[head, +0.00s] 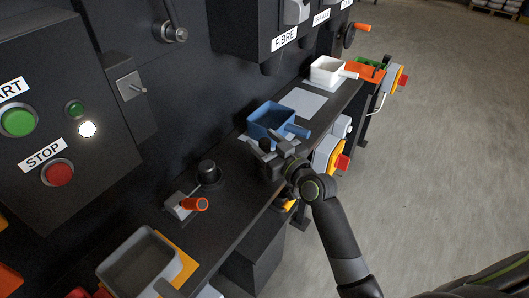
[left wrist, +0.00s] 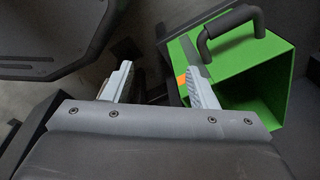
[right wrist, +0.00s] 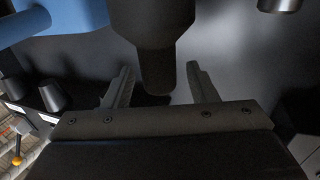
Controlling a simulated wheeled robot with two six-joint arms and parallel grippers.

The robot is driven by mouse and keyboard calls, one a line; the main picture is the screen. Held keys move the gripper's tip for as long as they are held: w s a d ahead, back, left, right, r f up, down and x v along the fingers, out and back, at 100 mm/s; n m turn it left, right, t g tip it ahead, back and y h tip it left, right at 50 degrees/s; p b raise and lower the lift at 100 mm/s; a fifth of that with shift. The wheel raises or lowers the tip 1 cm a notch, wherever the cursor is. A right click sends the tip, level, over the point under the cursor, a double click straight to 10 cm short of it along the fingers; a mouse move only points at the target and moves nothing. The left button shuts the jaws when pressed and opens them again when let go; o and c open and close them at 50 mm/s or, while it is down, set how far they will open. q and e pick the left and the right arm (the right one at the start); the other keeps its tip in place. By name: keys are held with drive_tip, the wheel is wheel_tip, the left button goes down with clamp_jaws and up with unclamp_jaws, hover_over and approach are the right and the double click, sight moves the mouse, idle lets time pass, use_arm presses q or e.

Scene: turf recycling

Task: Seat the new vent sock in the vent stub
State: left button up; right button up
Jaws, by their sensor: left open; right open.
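My right gripper (head: 272,158) is over the front of the shelf, beside the blue bin. In the right wrist view it (right wrist: 158,68) is open, with a dark tapered cylinder (right wrist: 155,35) showing between and beyond its fingers. This may be the vent sock; I cannot tell whether the fingers touch it. A black round fitting with a wide base (head: 208,172) stands on the shelf left of the gripper and may be the vent stub. My left gripper (left wrist: 158,68) is open and empty beside a green box, and is outside the head view.
The blue bin (head: 270,117) and white bin (head: 328,70) stand farther along the shelf. An orange-handled lever (head: 194,204) and grey tray (head: 137,268) are nearer. The green box (left wrist: 258,85) has a dark handle. Open floor (head: 440,150) lies right.

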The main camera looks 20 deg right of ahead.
drive_tip(key=shift+c, duration=0.4)
drive_tip(key=c, duration=1)
drive_tip(key=shift+r, duration=0.1)
wheel_tip(320, 180, up, 10)
drive_tip(key=shift+f+p, duration=0.1)
drive_tip(key=shift+p, duration=0.35)
drive_tip(key=o, duration=0.4)
clamp_jaws()
